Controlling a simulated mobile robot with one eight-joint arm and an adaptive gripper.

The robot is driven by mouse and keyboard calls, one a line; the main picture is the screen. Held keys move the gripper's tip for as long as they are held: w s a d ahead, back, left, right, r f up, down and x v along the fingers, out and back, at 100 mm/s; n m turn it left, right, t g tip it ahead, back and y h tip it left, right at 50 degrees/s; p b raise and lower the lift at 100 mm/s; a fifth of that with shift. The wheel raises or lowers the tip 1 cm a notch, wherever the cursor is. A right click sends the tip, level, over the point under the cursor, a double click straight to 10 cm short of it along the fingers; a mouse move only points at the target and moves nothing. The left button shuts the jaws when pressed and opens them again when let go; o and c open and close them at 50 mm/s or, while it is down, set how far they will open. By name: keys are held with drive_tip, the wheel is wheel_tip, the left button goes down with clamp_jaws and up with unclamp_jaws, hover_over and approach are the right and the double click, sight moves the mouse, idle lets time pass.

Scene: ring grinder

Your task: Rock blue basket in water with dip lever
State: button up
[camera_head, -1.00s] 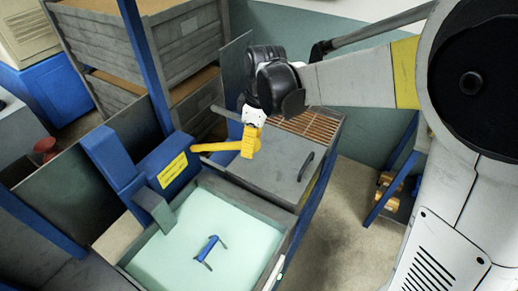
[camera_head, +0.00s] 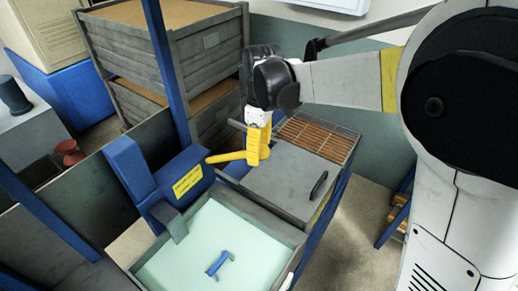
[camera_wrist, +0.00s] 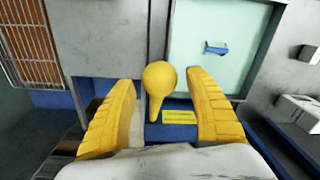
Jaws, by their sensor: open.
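The yellow dip lever (camera_head: 226,158) sticks out from the blue housing with the yellow label, beside the water tank. In the wrist view its rounded yellow knob (camera_wrist: 159,76) lies between my fingers, with a visible gap on each side. My gripper (camera_head: 257,147) is open and points down at the lever's end; it also shows in the wrist view (camera_wrist: 160,84). The blue basket (camera_head: 219,263) sits in the pale green water of the tank (camera_head: 272,222). Only its blue top or handle shows clearly; it also appears in the wrist view (camera_wrist: 216,48).
A grey lid with a dark handle (camera_head: 319,185) lies right of the lever, with a brown grate (camera_head: 318,135) behind it. A blue post (camera_head: 167,70) and stacked grey crates (camera_head: 212,45) stand behind. Open floor is at the right.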

wheel_tip(320, 180, up, 12)
drive_tip(key=shift+w+d, duration=0.15)
drive_tip(key=shift+f, duration=0.1)
